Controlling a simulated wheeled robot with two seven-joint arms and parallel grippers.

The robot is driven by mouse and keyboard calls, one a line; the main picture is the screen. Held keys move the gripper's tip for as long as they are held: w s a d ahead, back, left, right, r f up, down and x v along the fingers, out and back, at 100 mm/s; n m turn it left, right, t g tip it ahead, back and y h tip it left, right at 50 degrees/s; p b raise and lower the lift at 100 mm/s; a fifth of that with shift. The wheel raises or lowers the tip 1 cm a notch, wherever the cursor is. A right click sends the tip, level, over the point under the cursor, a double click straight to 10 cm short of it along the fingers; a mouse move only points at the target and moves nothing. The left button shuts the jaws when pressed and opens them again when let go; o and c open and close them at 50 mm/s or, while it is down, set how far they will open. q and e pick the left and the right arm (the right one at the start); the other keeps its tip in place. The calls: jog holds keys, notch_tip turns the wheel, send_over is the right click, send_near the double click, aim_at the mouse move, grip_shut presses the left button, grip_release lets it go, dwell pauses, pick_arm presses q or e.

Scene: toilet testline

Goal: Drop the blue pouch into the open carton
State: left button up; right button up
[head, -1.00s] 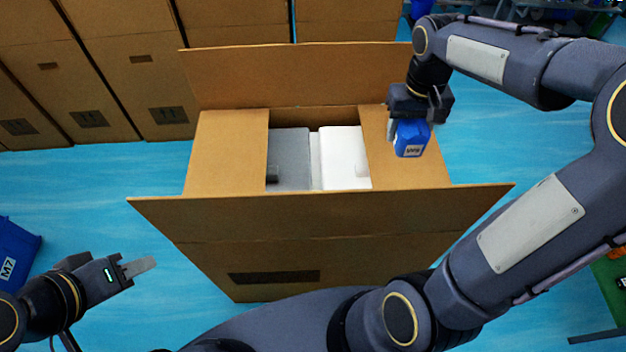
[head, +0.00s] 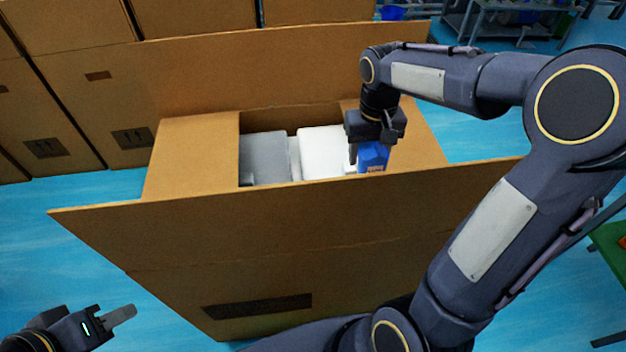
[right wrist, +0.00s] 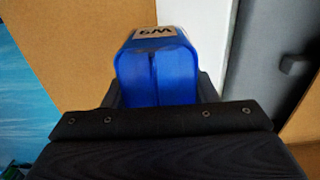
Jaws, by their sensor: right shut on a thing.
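The open carton (head: 200,235) stands on the blue floor in the middle of the head view, its flaps spread. Inside it are a grey block (head: 264,157) and a white block (head: 322,150). My right gripper (head: 371,150) is shut on the blue pouch (head: 374,158), which bears a small label, over the carton's right side. In the right wrist view the pouch (right wrist: 155,75) sits between the fingers, with cardboard and the white and grey blocks beyond it. My left gripper (head: 118,316) is at the lower left, away from the carton; its finger gap is not clear.
Tall closed cartons (head: 80,105) line the back left. A workbench (head: 520,20) and a blue bin (head: 393,12) stand at the far back. A green table edge (head: 608,245) is at the right. Blue floor is clear left of the carton.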

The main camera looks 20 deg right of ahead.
jog(key=w+a+f, duration=0.4)
jog(key=w, duration=0.1)
jog(key=b, duration=0.1)
send_over(322, 177)
jog(key=f, duration=0.4)
jog(key=shift+s+d, duration=0.15)
jog(key=shift+s, duration=0.15)
jog(key=shift+w+a+f+b, duration=0.15)
jog(key=shift+f+b, duration=0.1)
jog(key=shift+f, duration=0.7)
jog(key=shift+w+a+f+b, duration=0.1)
jog(key=shift+w+f+b, duration=0.1)
jog(key=shift+f, duration=0.7)
jog(key=shift+s, duration=0.1)
jog(key=shift+f, duration=0.3)
jog(key=o, duration=1)
jog(key=shift+r, duration=0.1)
notch_tip(322, 177, up, 12)
jog(key=shift+d+r+p, duration=0.1)
jog(key=shift+r+p, duration=0.15)
jog(key=shift+p, duration=0.9)
